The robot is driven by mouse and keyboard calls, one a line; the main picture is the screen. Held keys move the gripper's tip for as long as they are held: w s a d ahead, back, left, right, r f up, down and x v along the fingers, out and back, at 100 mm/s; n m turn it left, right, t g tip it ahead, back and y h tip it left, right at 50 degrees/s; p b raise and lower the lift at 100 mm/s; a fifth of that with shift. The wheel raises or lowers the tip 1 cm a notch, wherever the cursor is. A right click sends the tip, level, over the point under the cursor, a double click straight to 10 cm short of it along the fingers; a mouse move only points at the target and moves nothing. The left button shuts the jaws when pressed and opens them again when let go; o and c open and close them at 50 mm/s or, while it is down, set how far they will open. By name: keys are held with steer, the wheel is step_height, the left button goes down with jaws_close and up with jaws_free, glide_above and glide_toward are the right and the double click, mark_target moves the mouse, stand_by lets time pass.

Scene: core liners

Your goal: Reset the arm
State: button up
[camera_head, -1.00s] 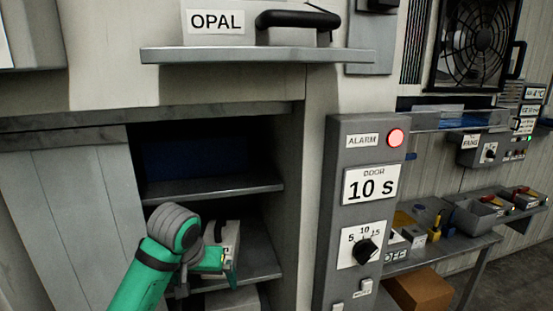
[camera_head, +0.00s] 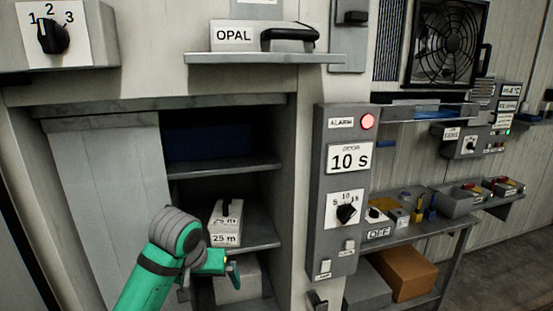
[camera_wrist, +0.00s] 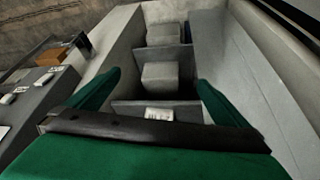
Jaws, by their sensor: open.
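My gripper (camera_head: 232,268) is at the front of the open cabinet in the head view, low and in front of the shelves. In the wrist view its two green fingers (camera_wrist: 160,95) stand wide apart with nothing between them. A white box labelled "25 m" (camera_head: 226,224) with a dark handle stands on the middle shelf (camera_head: 262,236), just above and behind my gripper. Another pale box (camera_head: 240,282) sits lower down, partly hidden by my gripper. My green arm comes up from the bottom of the head view.
The sliding door panel (camera_head: 105,200) stands left of the opening. The OPAL case (camera_head: 232,35) sits on a ledge above. A bench with a cardboard box (camera_head: 405,272) stands farther right.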

steer(key=w+d+f+t+h, duration=0.25)
steer(key=d+f, duration=0.25)
steer(key=d, duration=0.4)
steer(key=w+d+f+t+h, duration=0.25)
steer(key=d+f, duration=0.25)
steer(key=d, duration=0.4)
steer(key=s+d+f+n+t, duration=0.3)
steer(key=s+d+f+n, duration=0.1)
steer(key=s+d+f, duration=0.35)
steer(key=s+a+f+n+t+y, duration=0.15)
steer(key=s+f, duration=0.35)
steer(key=s, duration=0.5)
steer(key=s+a+f+t+y, duration=0.1)
steer(key=s+f+y, duration=0.3)
steer(key=s, duration=0.6)
steer(key=s+a+r+m, duration=0.2)
steer(key=s+a, duration=0.1)
steer(key=s, duration=0.7)
steer(key=s+a+r+m, duration=0.2)
steer(key=s+a+m, duration=0.1)
steer(key=s, duration=0.7)
steer(key=shift+s, duration=0.3)
